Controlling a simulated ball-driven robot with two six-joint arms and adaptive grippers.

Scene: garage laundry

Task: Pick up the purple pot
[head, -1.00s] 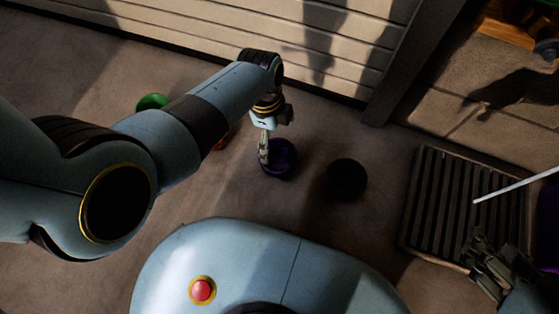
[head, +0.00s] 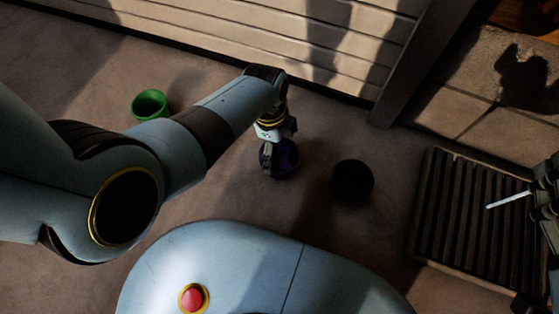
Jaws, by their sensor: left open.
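The purple pot (head: 286,158) stands on the floor in the middle of the head view, partly hidden by my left gripper. My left gripper (head: 268,166) points down at the pot's left side, with its fingers overlapping the pot's rim in the picture. It is open; whether a finger touches the pot cannot be told. My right gripper (head: 535,200) is at the right edge, partly cut off, and a thin white rod shows in front of it. Whether its fingers are shut is unclear.
A black pot (head: 352,180) stands just right of the purple pot. A green pot (head: 150,104) stands to the left behind my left arm. A dark slatted mat (head: 440,210) lies at the right. A pale slatted wall (head: 240,35) runs along the back.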

